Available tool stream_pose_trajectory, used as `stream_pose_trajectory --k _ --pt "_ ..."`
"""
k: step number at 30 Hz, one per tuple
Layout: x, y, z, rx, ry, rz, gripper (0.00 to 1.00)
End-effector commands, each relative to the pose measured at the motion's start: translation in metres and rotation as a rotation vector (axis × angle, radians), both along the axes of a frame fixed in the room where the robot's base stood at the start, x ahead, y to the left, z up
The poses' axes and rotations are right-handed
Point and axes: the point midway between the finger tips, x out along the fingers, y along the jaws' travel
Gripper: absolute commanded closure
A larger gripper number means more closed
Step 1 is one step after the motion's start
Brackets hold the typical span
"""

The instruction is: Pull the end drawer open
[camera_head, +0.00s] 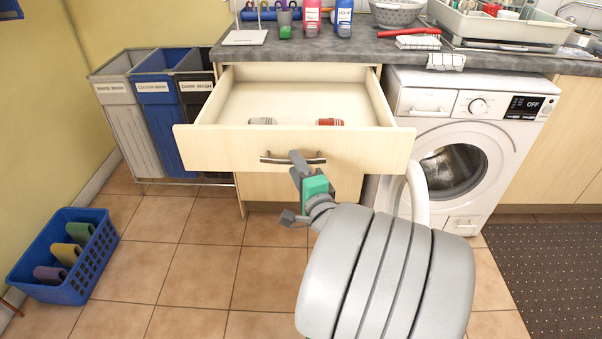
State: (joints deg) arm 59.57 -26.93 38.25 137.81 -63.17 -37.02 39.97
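The end drawer (215,148) is pulled well out from under the counter, left of the washing machine. Its pale wooden inside shows, with a grey-white item (262,121) and a red item (330,122) lying near the front panel. A curved metal handle (293,158) is on the drawer's front.
A white washing machine (470,140) stands right of the drawer. Laundry bins (155,85) stand to the left. A blue basket (75,285) sits on the tiled floor at the left. Bottles and a dish rack (500,28) are on the counter (385,48). The floor at centre left is clear.

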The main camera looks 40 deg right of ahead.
Motion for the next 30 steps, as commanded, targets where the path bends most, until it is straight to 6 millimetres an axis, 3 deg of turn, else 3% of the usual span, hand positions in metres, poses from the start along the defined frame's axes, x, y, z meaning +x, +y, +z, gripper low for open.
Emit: stream_pose_trajectory --k 3,9,25,28,30 --pt "-0.024 0.003 -0.001 0.000 0.000 -0.010 0.64" --pt "-0.048 0.010 -0.001 0.001 0.001 -0.006 0.64" --pt "-0.051 0.017 0.002 -0.010 0.011 0.013 0.64" --pt "-0.037 0.043 0.012 -0.087 0.105 0.121 0.64" --pt "-0.025 0.078 0.019 -0.204 0.238 0.270 0.64"
